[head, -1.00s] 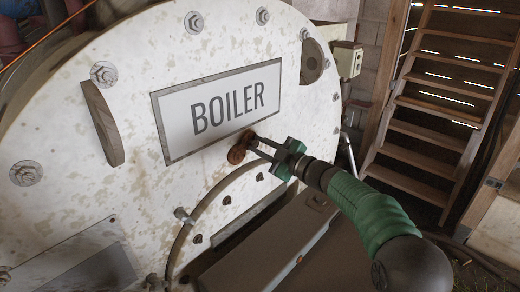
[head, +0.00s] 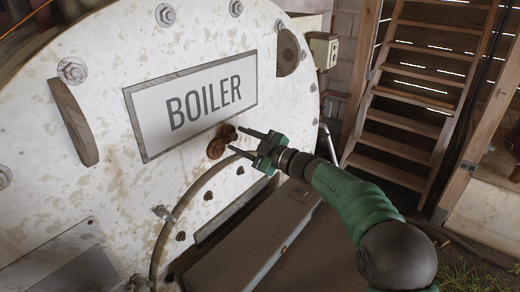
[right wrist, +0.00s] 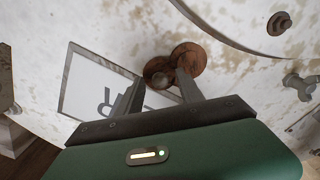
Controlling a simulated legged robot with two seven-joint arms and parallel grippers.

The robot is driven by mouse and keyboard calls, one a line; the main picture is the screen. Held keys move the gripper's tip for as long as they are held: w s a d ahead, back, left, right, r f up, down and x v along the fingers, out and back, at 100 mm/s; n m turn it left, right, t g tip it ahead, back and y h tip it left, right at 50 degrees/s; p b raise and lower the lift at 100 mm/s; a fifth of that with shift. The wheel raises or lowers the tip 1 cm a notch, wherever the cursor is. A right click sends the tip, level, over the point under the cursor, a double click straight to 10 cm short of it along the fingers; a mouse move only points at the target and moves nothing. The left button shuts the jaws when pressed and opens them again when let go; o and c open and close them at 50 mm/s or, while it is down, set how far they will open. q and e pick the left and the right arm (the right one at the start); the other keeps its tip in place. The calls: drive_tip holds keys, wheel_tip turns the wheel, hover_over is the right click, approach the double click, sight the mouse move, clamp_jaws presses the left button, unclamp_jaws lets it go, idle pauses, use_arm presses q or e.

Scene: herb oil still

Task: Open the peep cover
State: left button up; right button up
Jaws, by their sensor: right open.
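Two rusty brown round pieces sit side by side on the white boiler face just below the BOILER sign. The lower-left one, a flat disc, looks like the peep cover (head: 217,148); in the right wrist view it shows as a reddish disc (right wrist: 192,55). The other is a darker round piece (head: 229,131), partly overlapping it; it also shows in the right wrist view (right wrist: 157,72). My right gripper (head: 236,141) is open and empty, its fingers spread and pointing at these pieces. I cannot tell whether a fingertip touches them. My left gripper is out of view.
The BOILER sign (head: 192,103) is just above. A curved door rim (head: 180,210) with bolts lies below, and a long grey box (head: 252,240) stands under it. Wooden stairs (head: 420,100) rise at the right, well clear of my gripper.

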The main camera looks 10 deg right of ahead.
drive_tip(key=b+v, duration=0.3)
drive_tip(key=v, duration=1.2)
drive_tip(key=shift+s+d, duration=0.25)
drive_tip(key=shift+d, duration=0.05)
